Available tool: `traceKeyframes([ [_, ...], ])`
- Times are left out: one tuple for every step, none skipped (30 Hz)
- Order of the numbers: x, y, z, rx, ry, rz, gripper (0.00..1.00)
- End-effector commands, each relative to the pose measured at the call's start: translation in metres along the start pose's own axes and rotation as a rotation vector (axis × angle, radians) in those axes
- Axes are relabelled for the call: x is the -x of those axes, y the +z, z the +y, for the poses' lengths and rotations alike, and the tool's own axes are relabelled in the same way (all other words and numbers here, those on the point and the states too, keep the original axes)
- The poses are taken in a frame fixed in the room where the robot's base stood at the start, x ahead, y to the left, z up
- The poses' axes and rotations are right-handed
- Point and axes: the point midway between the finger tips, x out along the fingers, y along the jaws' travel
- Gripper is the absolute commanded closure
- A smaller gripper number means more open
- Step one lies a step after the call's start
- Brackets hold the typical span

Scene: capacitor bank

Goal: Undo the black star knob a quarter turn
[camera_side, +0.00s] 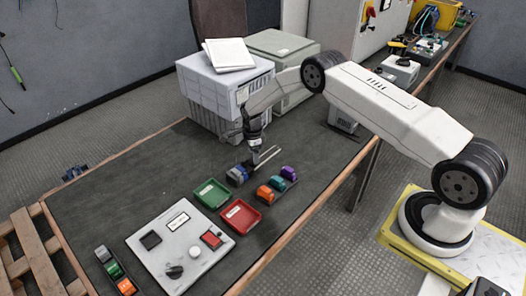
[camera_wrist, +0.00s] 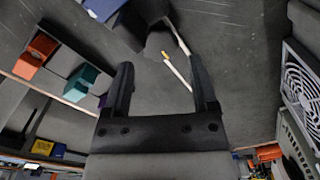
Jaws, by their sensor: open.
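A black knob (camera_side: 174,271) sits on the light grey panel (camera_side: 150,262) near the front of the bench in the side view. It is small there, and I cannot make out its star shape or turn angle. My gripper (camera_side: 252,147) is well behind and above the panel, near the white cabinets. In the wrist view, my gripper (camera_wrist: 161,66) has its two dark fingers spread apart with nothing held between them. The knob does not show in the wrist view.
Coloured blocks (camera_side: 277,184) stand to the right. White cabinets (camera_side: 225,90) stand at the back.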

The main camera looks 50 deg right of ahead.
Motion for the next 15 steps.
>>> traceKeyframes([
  [-0.005,0.000,0.000,0.000,0.001,0.000,0.25],
  [-0.006,0.000,0.000,0.000,0.001,0.000,0.25],
  [-0.009,0.000,0.000,0.000,0.000,0.000,0.25],
  [-0.011,0.000,0.000,0.000,0.000,0.000,0.25],
  [-0.013,0.000,0.000,0.000,0.001,0.000,0.25],
  [-0.016,0.000,0.000,0.000,0.001,0.000,0.25],
  [-0.017,0.000,0.000,0.000,0.000,0.000,0.25],
  [-0.019,0.000,0.000,0.000,0.000,0.000,0.25],
  [-0.021,0.000,0.000,0.000,0.000,0.000,0.25],
  [-0.022,0.000,0.000,0.000,0.000,0.000,0.25],
  [-0.024,0.000,0.000,0.000,0.000,0.000,0.25],
  [-0.025,0.000,0.000,0.000,0.000,0.000,0.25],
  [-0.026,0.000,0.000,0.000,0.000,0.000,0.25],
  [-0.026,0.000,0.000,0.000,0.000,0.000,0.25],
  [-0.027,0.000,0.000,0.000,0.000,0.000,0.25],
])
